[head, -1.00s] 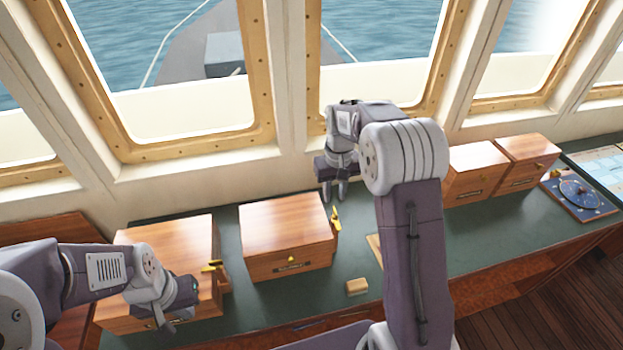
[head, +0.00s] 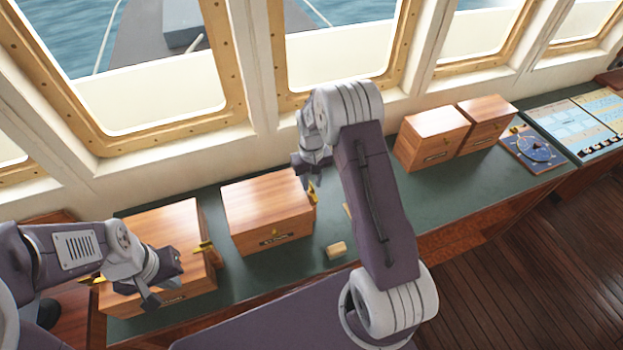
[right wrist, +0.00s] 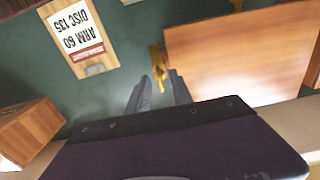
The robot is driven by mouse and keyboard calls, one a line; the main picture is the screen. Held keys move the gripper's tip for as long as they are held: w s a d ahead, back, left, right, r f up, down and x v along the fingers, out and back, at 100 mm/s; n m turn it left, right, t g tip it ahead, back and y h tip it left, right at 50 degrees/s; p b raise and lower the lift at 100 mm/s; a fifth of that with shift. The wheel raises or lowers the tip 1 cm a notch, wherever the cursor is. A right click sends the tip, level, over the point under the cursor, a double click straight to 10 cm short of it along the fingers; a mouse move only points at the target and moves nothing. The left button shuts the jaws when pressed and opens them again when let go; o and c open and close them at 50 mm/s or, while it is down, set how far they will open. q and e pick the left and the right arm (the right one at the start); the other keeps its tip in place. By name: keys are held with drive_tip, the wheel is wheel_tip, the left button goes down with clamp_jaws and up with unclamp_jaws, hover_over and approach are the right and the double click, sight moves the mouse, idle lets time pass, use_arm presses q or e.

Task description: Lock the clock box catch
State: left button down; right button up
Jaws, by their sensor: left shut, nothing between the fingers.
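Several wooden boxes stand on the green counter; I cannot read which is the clock box. The middle box (head: 262,205) has a yellow catch (head: 313,193) on its right side. My right gripper (head: 313,180) is right by this catch. Contact cannot be told. The large left box (head: 165,235) has a yellow catch (head: 204,247) on its right. My left gripper (head: 152,298) is shut and empty before its front.
A printed card (right wrist: 75,35) reads ARM 60 DISC 135. Two more boxes (head: 430,135) (head: 487,122) and a blue dial panel (head: 532,148) stand to the right. Windows line the back.

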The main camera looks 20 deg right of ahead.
drive_tip(key=shift+s+f, duration=0.1)
drive_tip(key=shift+f, duration=0.15)
clamp_jaws()
drive_tip(key=shift+m, duration=0.3)
drive_tip(key=m+b, duration=0.1)
drive_tip(key=m, duration=0.1)
drive_tip(key=shift+w+m, duration=0.2)
drive_tip(key=shift+m, duration=0.2)
drive_tip(key=m+b, duration=0.1)
drive_tip(key=m, duration=0.2)
drive_tip(key=shift+m, duration=0.3)
drive_tip(key=m, duration=0.5)
drive_tip(key=shift+b, duration=0.35)
drive_tip(key=m, duration=0.5)
drive_tip(key=shift+r+m, duration=0.1)
drive_tip(key=shift+m, duration=0.3)
drive_tip(key=shift+w, duration=0.1)
